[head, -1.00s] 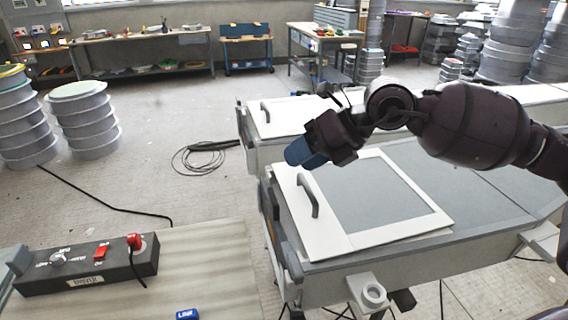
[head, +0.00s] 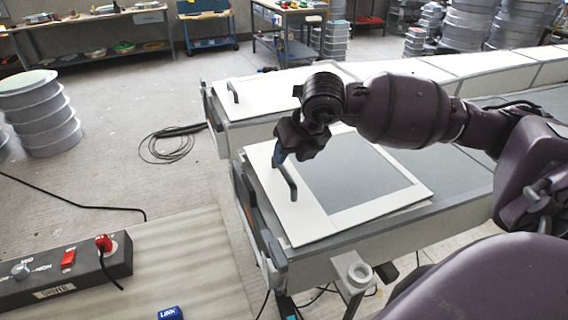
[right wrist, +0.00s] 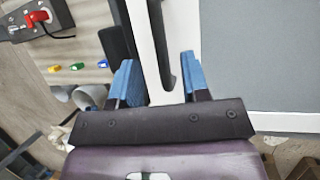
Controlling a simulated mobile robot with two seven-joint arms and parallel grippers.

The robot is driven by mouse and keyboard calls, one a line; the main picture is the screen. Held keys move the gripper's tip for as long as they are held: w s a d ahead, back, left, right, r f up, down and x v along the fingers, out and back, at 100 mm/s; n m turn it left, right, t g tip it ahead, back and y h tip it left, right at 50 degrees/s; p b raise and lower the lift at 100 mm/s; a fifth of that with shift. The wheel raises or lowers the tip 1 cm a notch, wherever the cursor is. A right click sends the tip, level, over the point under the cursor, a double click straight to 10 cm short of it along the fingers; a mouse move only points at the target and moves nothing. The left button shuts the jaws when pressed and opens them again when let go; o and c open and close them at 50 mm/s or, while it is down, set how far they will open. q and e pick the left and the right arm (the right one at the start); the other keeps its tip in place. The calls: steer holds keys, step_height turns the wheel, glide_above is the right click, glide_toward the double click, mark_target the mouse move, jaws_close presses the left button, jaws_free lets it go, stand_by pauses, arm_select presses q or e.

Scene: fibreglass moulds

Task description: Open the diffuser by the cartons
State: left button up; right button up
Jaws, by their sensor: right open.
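The near white-framed panel (head: 310,218) with a grey inset lies flat on the near mould table, with a dark bar handle (head: 290,184) along its left side. I take it as the diffuser; no cartons can be made out. My right gripper (head: 278,157) is at the far end of this handle. In the right wrist view, my right gripper (right wrist: 161,75) is open, its blue fingers apart with the handle (right wrist: 160,42) between them in the picture. Whether they touch it cannot be told. My left gripper is out of view.
A second white panel (head: 262,92) with a similar handle lies behind. A coiled cable (head: 172,145) lies on the floor.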

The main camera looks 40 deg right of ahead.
mark_target(284, 167)
steer(key=shift+x, duration=2.2)
jaws_close()
